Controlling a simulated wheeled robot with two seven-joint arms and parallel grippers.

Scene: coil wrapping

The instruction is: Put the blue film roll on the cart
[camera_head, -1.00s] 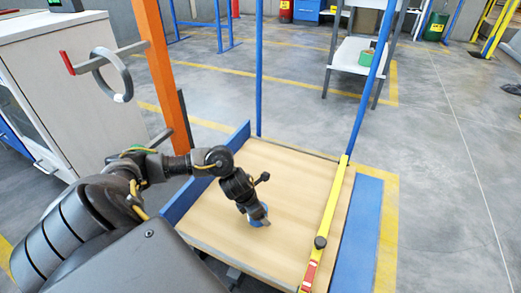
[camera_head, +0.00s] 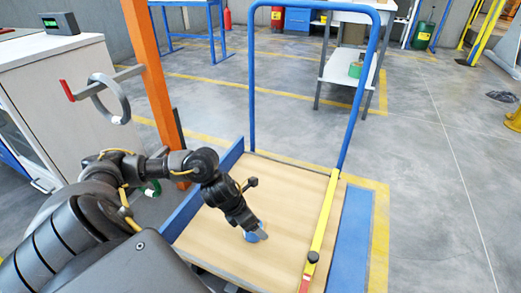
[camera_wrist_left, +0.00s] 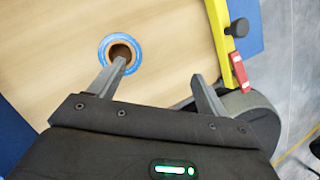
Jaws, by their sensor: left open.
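The blue film roll (camera_head: 250,237) sits on the wooden bed of the cart (camera_head: 285,185), mostly hidden behind my left gripper (camera_head: 257,231) in the head view. In the left wrist view the roll (camera_wrist_left: 119,37) shows as a blue ring around a dark core hole, end facing the camera. My left gripper (camera_wrist_left: 158,72) is open with nothing between its fingers. One fingertip overlaps the roll's core in that view; whether it touches, I cannot tell. The other finger is apart, over bare wood. My right gripper is not in view.
The cart has a tall blue handle (camera_head: 250,85), a blue side board (camera_head: 210,185) and a yellow bar (camera_head: 322,225) with a dark knob. An orange post (camera_head: 153,80) with a grey ring on its arm stands at left beside a cabinet (camera_head: 70,80). Most of the bed is clear.

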